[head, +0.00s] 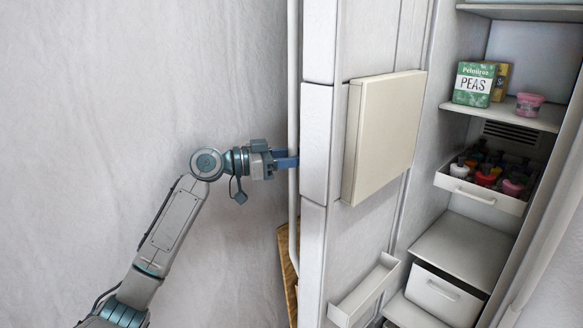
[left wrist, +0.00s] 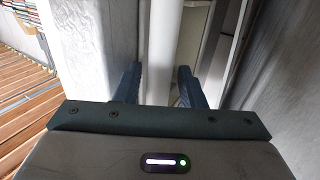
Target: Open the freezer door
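The white freezer door (head: 316,130) stands swung open at the middle of the head view, with its inner side and a cream panel (head: 385,135) facing right. A long white vertical bar handle (head: 293,60) runs along its outer side. My left gripper (head: 288,160) reaches in from the left at mid-height of the handle. The exact contact is hard to see. My right gripper is not in view.
The open freezer shows a peas box (head: 474,84), a pink tub (head: 529,105), a pulled-out drawer (head: 480,193) of coloured items and a lower drawer (head: 443,295). A door shelf (head: 365,292) juts out low. A pale wall (head: 110,80) fills the left.

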